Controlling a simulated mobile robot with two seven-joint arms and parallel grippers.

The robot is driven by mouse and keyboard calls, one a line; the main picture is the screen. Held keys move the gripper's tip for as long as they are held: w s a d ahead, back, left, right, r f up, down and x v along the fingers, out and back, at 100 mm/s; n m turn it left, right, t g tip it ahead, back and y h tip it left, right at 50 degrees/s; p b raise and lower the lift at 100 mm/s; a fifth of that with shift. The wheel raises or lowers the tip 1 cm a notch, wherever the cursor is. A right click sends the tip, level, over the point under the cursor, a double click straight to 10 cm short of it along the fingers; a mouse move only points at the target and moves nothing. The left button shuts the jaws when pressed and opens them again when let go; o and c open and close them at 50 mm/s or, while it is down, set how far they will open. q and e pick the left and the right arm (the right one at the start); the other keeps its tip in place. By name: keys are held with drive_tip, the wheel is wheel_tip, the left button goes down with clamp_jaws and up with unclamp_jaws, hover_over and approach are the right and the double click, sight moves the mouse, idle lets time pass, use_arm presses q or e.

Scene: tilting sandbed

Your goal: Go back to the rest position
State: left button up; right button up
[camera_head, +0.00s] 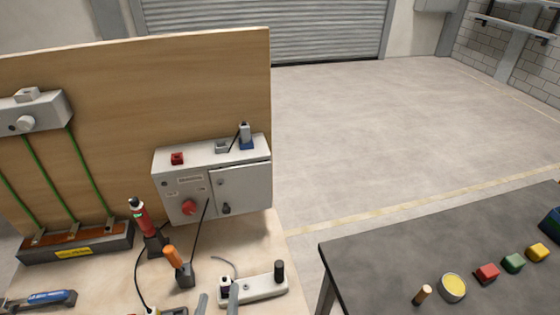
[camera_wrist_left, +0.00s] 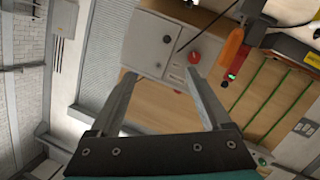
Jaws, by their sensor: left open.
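My left gripper (camera_head: 217,299) shows only as two grey fingertips at the bottom edge of the head view, over the front of the wooden bench. In the left wrist view the left gripper (camera_wrist_left: 160,73) has its two fingers spread wide with nothing between them. Beyond the fingers in that view is the grey control box (camera_wrist_left: 152,45) with its red knob (camera_wrist_left: 195,57). The gripper is apart from the box. My right gripper is in neither view.
The control box (camera_head: 240,190) stands against an upright wooden board (camera_head: 150,85). A red-and-black tool (camera_head: 141,217), an orange-handled tool (camera_head: 172,256) and a white block (camera_head: 262,286) stand near the fingertips. A dark table (camera_head: 400,250) with small coloured blocks is at right. Open floor lies behind.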

use_arm(q)
drive_tip(key=s+d+m+g+h, duration=0.2)
drive_tip(key=d+m+g+h, duration=0.3)
drive_tip(key=m+g, duration=0.15)
drive_tip(key=s+a+r+m+g+y, duration=0.1)
drive_tip(key=s+a+g+y, duration=0.4)
drive_tip(key=s+a, duration=0.4)
wheel_tip(320, 180, down, 33)
drive_tip(key=s+g+b, duration=0.2)
drive_tip(key=s+b, duration=0.1)
drive_tip(key=b, duration=0.9)
drive_tip(key=s+a+f+b, duration=0.1)
drive_tip(key=s+f+b, duration=0.4)
drive_tip(key=f, duration=0.7)
drive_tip(key=s+a+f+g+b, duration=0.1)
drive_tip(key=s+f+b, duration=0.4)
drive_tip(key=s+f, duration=0.5)
drive_tip(key=shift+f+h, duration=0.3)
drive_tip(key=shift+f, duration=0.6)
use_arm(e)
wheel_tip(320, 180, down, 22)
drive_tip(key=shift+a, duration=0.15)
